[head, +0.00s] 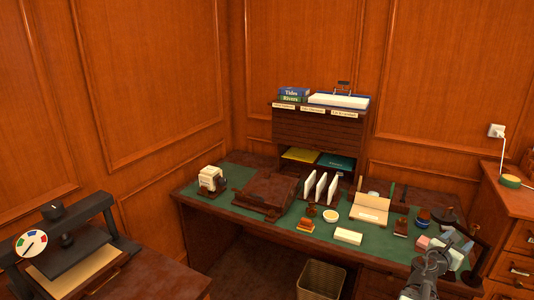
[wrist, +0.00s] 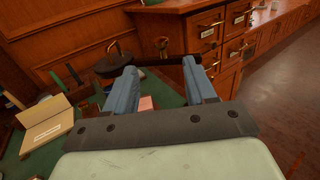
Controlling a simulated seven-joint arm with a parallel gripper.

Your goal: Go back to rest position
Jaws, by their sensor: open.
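My gripper (head: 452,244) is at the lower right in the head view, over the right end of the green-topped desk (head: 234,215). In the wrist view its two blue-grey fingers (wrist: 160,88) stand wide apart with nothing held between them. A pink block (wrist: 147,103) shows beyond and below the fingers, apart from them. The gripper is open and empty.
The desk holds a white card rack (head: 320,187), a beige open box (head: 370,208), a brown case (head: 265,193) and several small items. A press (head: 68,246) stands lower left. A drawer cabinet (head: 515,232) stands right. Open floor (wrist: 285,95) shows right in the wrist view.

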